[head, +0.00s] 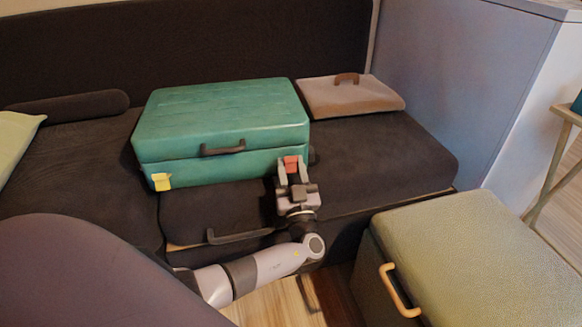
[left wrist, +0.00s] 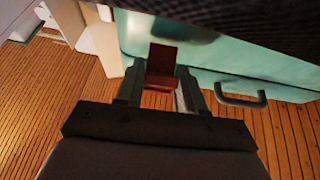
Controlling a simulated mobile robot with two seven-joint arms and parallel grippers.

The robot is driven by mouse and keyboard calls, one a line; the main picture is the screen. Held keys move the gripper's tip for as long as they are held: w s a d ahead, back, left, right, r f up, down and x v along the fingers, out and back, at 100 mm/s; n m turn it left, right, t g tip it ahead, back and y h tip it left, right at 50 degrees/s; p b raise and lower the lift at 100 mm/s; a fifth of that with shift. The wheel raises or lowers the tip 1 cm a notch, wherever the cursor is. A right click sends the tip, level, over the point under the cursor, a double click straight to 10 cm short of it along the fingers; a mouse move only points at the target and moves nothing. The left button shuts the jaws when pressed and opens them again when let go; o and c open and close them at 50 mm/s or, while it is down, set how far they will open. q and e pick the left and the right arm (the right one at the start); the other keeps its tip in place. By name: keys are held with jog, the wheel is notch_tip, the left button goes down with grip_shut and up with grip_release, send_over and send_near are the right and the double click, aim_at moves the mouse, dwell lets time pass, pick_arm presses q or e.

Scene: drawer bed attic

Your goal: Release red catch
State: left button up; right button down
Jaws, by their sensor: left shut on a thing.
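A teal suitcase (head: 220,125) lies closed on the dark bed cushion, with a dark handle (head: 222,147) on its front. The red catch (head: 290,163) is at the front right of the suitcase, and a yellow catch (head: 161,181) is at the front left. My left gripper (head: 292,168) is shut on the red catch, one finger on each side of it. In the left wrist view the red catch (left wrist: 162,60) shows between the fingertips, against the teal case (left wrist: 230,60). The fingers partly hide the catch. My right gripper is in neither view.
A beige case (head: 350,96) with a brown handle lies behind, to the right. A greenish box (head: 480,255) with a tan handle stands at the front right. A drawer handle (head: 238,236) is below the cushion. A blue-grey cabinet (head: 455,75) stands at the right.

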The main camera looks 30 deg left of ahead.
pick_arm(q)
jog(key=shift+f+y, duration=0.1)
jog(key=shift+y, duration=0.3)
dwell(0.3)
jog(key=o, duration=1)
jog(key=shift+c, duration=0.2)
jog(key=shift+f, duration=0.1)
